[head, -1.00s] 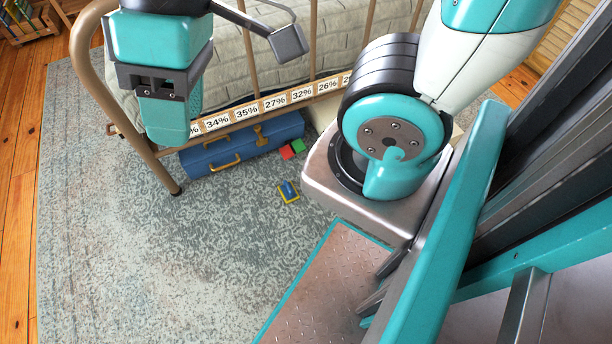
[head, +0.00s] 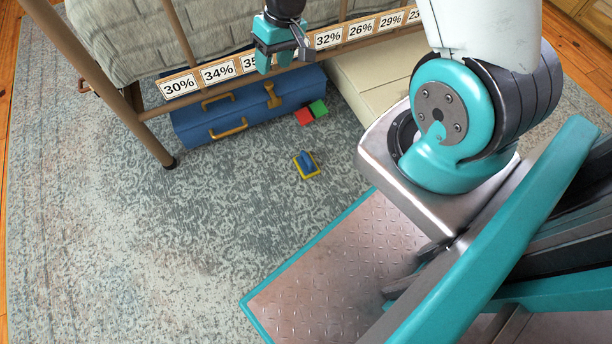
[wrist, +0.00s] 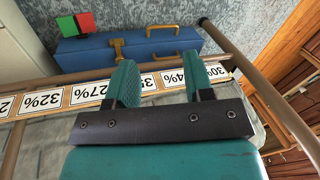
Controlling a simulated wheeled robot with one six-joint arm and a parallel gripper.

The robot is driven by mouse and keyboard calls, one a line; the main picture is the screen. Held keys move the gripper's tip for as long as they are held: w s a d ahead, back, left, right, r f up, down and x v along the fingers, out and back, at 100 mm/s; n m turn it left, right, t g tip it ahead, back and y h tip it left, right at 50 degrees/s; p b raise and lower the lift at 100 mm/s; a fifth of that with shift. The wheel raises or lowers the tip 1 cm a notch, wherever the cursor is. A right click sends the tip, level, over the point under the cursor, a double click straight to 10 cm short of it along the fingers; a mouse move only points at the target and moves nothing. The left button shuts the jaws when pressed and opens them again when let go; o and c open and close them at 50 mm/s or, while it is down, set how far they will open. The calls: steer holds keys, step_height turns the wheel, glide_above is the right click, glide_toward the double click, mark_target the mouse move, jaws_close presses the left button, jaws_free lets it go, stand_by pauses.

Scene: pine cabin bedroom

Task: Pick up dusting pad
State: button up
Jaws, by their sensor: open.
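The dusting pad (head: 307,166) appears to be the small yellow-edged pad with a blue handle, lying on the rug near my base in the head view. It does not show in the wrist view. My gripper (head: 281,58) hangs by the bed's footboard rail, above and beyond the pad, and touches nothing that I can make out. In the wrist view my gripper (wrist: 126,84) has its two teal fingers apart with nothing between them.
A blue toolbox (head: 240,110) lies by the bed foot. Red (head: 304,117) and green (head: 319,108) blocks sit beside it. The bed rail (head: 219,74) carries percentage labels. A cream box (head: 385,80) stands right of them. The rug (head: 150,240) left of the pad is clear.

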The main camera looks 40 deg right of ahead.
steer(key=s+d+f+m+b, duration=0.1)
steer(key=d+f+b, duration=0.15)
steer(key=f, duration=0.65)
steer(key=d+f+m+b, duration=0.15)
steer(key=d+f, duration=0.25)
steer(key=f, duration=0.4)
steer(key=b, duration=0.3)
glide_toward(306, 156)
steer(key=shift+h, duration=0.4)
steer(key=b+x, duration=0.1)
steer(key=b, duration=0.1)
steer(key=b+x, duration=0.4)
steer(key=b, duration=0.1)
steer(key=shift+w+a, duration=0.2)
steer(key=shift+a, duration=0.05)
steer(key=shift+m, duration=0.25)
steer(key=b+x, duration=0.2)
steer(key=x, duration=0.1)
steer(key=b+x, duration=0.3)
steer(key=shift+s+a, duration=0.1)
steer(key=shift+s, duration=0.15)
steer(key=shift+r, duration=0.1)
jaws_close()
